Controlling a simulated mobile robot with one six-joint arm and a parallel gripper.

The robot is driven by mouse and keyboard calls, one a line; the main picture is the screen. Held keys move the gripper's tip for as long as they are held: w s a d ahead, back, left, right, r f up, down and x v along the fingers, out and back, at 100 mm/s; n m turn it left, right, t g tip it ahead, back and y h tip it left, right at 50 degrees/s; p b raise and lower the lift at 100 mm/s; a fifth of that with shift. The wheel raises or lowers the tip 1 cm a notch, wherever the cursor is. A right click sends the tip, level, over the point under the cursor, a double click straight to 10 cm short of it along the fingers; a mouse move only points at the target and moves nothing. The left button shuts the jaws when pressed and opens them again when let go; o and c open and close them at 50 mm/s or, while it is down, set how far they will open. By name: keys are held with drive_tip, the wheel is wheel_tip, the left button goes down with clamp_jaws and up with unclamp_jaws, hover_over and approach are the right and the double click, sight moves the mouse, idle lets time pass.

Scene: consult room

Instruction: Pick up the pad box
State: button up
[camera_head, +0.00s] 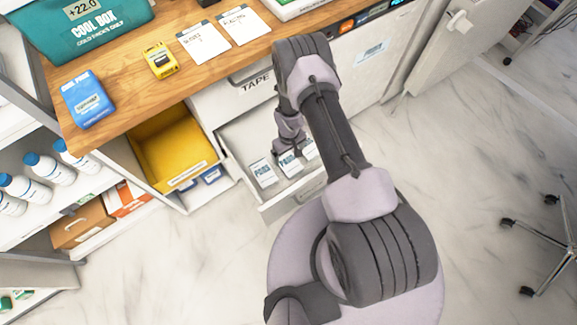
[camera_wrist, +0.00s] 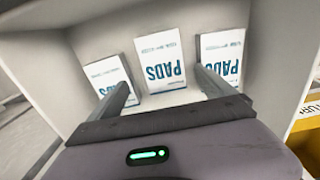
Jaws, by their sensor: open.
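Three white pad boxes with blue "PADS" lettering stand in a row in an open white drawer (camera_head: 243,155). In the wrist view they are the left pad box (camera_wrist: 108,76), the middle pad box (camera_wrist: 160,60) and the right pad box (camera_wrist: 222,52). My gripper (camera_wrist: 163,88) is open, reaching down into the drawer. Its fingers lie on either side of the middle box in the picture, with nothing held. I cannot tell whether they touch any box.
The drawer's walls stand close around the boxes. A yellow bin (camera_head: 172,150) sits left of the drawer. The wooden counter (camera_head: 130,100) above holds a blue box (camera_head: 88,100), a yellow box (camera_head: 160,61) and cards. The floor at right is mostly free, with a chair base (camera_head: 540,240).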

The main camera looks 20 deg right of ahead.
sight(289, 162)
drive_tip(key=f+b, duration=0.1)
drive_tip(key=f, duration=0.1)
drive_tip(key=f+b, duration=0.1)
drive_tip(key=f, duration=0.1)
drive_tip(key=s+f+b, duration=0.1)
drive_tip(key=f, duration=0.1)
drive_tip(key=shift+a+f+b, duration=0.2)
drive_tip(key=shift+f+b, duration=0.1)
drive_tip(key=shift+f, duration=0.1)
drive_tip(key=shift+r, duration=0.15)
drive_tip(key=shift+c, duration=0.6)
drive_tip(key=c, duration=1.3)
